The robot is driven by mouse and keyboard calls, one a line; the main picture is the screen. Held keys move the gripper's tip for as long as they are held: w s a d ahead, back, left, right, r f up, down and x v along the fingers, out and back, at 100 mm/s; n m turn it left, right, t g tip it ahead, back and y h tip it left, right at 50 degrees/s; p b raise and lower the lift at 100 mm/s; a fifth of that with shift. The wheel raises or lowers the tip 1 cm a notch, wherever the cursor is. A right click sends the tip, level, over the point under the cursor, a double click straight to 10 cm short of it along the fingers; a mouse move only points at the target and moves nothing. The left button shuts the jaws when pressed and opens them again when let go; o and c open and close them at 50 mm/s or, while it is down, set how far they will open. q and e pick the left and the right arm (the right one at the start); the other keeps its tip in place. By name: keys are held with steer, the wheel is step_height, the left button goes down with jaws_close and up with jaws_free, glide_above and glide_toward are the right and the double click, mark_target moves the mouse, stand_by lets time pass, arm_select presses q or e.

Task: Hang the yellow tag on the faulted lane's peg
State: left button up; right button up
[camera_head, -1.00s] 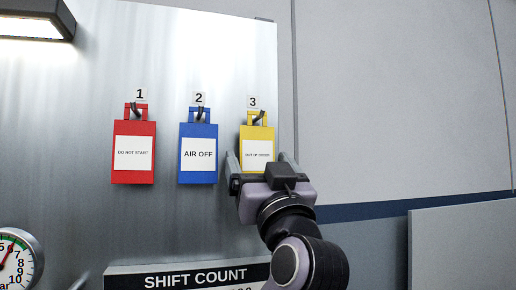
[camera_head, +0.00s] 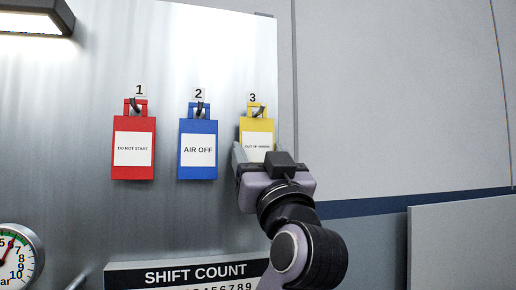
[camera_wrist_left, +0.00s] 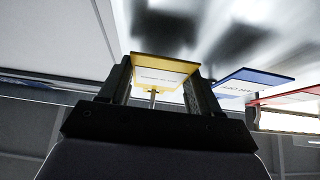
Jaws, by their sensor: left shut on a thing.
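The yellow tag (camera_head: 258,127) with a white label hangs from the hooked peg under number 3 on the metal panel. My left gripper (camera_head: 259,155) is at its lower part, with the fingers on either side, shut on the tag. In the left wrist view the yellow tag (camera_wrist_left: 162,73) sits between the two dark fingers. The red tag (camera_head: 133,125) hangs from peg 1, and the blue tag (camera_head: 198,127) labelled AIR OFF hangs from peg 2. The blue tag also shows in the left wrist view (camera_wrist_left: 252,77). My right gripper is out of view.
A SHIFT COUNT board (camera_head: 195,273) is at the bottom of the panel (camera_head: 80,215). A round gauge (camera_head: 14,252) is at lower left, and a lamp (camera_head: 35,17) at upper left. Right of the panel is a plain grey wall (camera_head: 400,100).

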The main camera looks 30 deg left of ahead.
arm_select(q)
steer(key=shift+d, duration=0.1)
stand_by(0.3)
steer(key=shift+s+d+b, duration=0.3)
steer(key=shift+s+d, duration=0.25)
steer(key=shift+d, duration=0.1)
stand_by(0.4)
steer(key=shift+s+d+r, duration=0.5)
steer(key=shift+s+d, duration=0.15)
steer(key=shift+s+d, duration=0.1)
steer(key=shift+s+d+b, duration=0.55)
steer(key=shift+s+d, duration=0.8)
steer(key=shift+d, duration=0.2)
stand_by(0.5)
steer(key=shift+s+d, duration=0.1)
stand_by(0.3)
